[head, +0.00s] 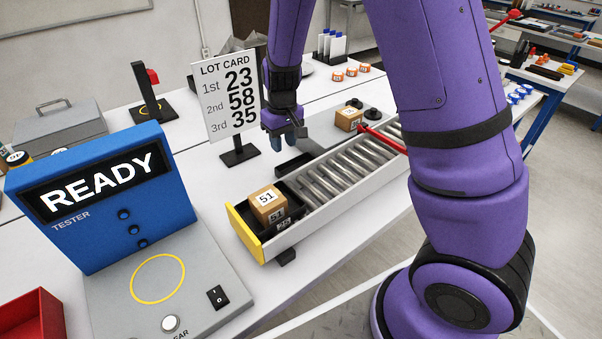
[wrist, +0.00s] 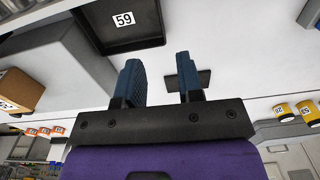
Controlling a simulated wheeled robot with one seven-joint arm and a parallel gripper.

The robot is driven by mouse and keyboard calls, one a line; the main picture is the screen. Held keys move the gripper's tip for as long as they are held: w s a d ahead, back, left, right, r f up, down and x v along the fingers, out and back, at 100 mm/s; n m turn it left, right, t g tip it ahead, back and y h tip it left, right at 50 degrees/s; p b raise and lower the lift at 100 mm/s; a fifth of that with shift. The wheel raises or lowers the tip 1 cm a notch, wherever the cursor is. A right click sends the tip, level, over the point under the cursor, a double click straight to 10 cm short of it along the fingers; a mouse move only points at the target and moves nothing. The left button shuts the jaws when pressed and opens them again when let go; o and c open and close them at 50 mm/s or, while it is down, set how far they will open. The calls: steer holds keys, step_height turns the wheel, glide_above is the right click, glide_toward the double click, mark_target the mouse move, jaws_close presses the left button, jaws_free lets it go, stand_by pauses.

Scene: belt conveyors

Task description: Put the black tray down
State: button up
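A black tray (wrist: 125,42) with a white label reading 59 lies on the white tabletop at the top of the wrist view. In the head view a dark flat shape (head: 296,163) beside the conveyor looks like this tray, mostly hidden. My gripper (head: 284,143) is above the table between the lot card and the conveyor. In the wrist view my gripper (wrist: 160,80) has its two blue fingers apart, with nothing between them. The tray lies beyond the fingertips, apart from them.
The roller conveyor (head: 333,181) has a yellow end and carries a box marked 51 (head: 267,203) in a dark holder. A red bar (head: 383,139) crosses it. The lot card (head: 230,97) stands close by. The blue tester (head: 95,195) reads READY. White table shows between them.

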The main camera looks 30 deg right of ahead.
step_height(320, 180, down, 12)
steer(key=shift+w+a+f, duration=0.1)
steer(key=shift+a, duration=0.05)
stand_by(0.7)
steer(key=shift+c, duration=0.5)
jaws_close()
